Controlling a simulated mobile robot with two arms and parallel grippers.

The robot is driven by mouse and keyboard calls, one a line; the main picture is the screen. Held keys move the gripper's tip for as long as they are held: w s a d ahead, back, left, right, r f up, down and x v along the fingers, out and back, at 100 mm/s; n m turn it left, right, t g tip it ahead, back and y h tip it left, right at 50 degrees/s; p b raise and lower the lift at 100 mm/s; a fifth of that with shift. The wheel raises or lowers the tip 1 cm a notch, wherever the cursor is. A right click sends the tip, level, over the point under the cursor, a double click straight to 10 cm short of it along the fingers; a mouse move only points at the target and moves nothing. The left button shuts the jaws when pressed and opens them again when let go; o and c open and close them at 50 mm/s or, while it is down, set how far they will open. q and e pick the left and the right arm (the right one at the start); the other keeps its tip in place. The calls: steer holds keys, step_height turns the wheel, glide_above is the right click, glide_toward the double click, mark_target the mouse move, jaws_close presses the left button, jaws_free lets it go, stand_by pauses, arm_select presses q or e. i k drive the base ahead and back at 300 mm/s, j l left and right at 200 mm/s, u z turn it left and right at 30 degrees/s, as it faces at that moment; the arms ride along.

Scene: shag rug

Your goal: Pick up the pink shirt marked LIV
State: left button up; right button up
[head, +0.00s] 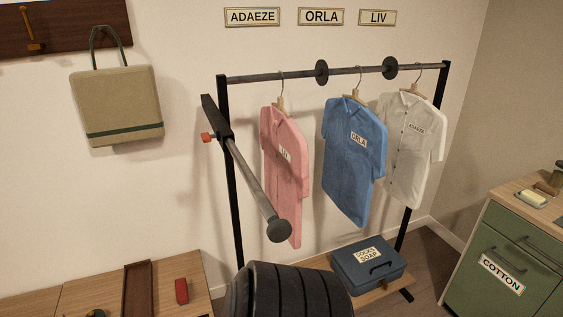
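The pink shirt (281,179) hangs on a hanger from the rack's rail (295,75), at the left end. A small patch on its chest reads LIV. A sloping rod with a dark knob (280,230) passes in front of its lower left part and hides some of it. A blue shirt (353,170) with an ORLA patch hangs in the middle. A white shirt (408,165) with an ADAEZE patch hangs at the right. Neither of my grippers shows in the head view.
Wall signs read ADAEZE (252,17), ORLA (321,16) and LIV (377,18). A blue box (366,268) sits on the rack's low shelf. A green cabinet (500,270) marked COTTON stands right. A beige bag (115,105) hangs left.

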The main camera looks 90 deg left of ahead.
mark_target(284, 147)
steer(key=i+j+u, duration=0.1)
steer(key=i+u, duration=0.2)
steer(key=u, duration=0.15)
steer(key=i+u, duration=0.45)
steer(key=i+l+u, duration=0.1)
steer(key=u, duration=0.35)
steer(key=i+l+u, duration=0.3)
steer(key=u, duration=0.15)
steer(key=i, duration=0.05)
